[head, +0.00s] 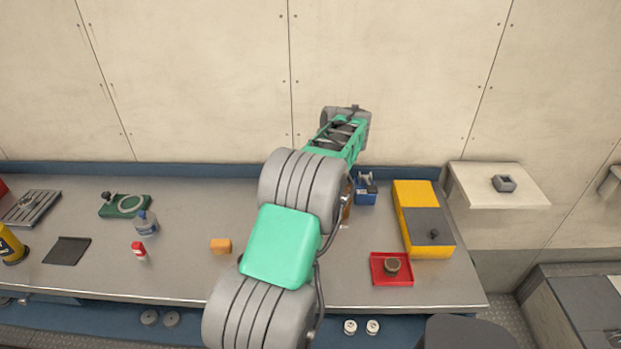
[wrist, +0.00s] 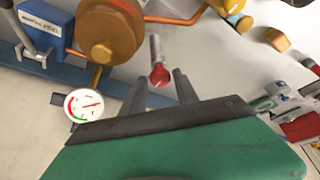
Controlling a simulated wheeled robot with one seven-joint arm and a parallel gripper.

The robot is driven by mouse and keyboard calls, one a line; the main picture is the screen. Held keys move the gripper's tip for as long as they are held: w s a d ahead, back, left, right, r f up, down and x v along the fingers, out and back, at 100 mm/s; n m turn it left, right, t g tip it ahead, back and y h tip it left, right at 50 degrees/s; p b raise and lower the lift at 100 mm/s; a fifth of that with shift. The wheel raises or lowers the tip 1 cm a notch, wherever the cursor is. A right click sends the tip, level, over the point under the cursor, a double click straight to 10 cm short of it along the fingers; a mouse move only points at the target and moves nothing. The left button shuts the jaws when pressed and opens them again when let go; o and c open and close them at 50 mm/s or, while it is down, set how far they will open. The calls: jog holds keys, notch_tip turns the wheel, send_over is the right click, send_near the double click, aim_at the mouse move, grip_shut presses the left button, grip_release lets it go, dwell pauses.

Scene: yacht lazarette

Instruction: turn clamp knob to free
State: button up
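A red rounded knob (wrist: 160,75) on a grey stem shows in the wrist view, in line with the gap between my fingertips. I cannot tell for sure whether it is the clamp knob, or whether it touches the fingers. My gripper (wrist: 161,77) has its two dark fingers spread apart, with nothing visibly gripped. Beside the knob is a bronze round body (wrist: 112,32) with copper pipe. In the head view my arm hides the knob and most of the bronze body, and my fingertips cannot be made out.
A blue box (head: 366,190) stands right of my arm, near a yellow and grey box (head: 414,216). A red tray (head: 374,270) holds a round brown item. A dial gauge (wrist: 83,105) is close to my gripper. An orange block (head: 220,246) lies left, with clear bench around it.

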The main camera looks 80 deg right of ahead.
jog(key=shift+o, duration=1.4)
jog(key=v, duration=0.7)
jog(key=shift+s+r, duration=0.15)
jog(key=shift+r, duration=0.2)
jog(key=shift+a, duration=0.1)
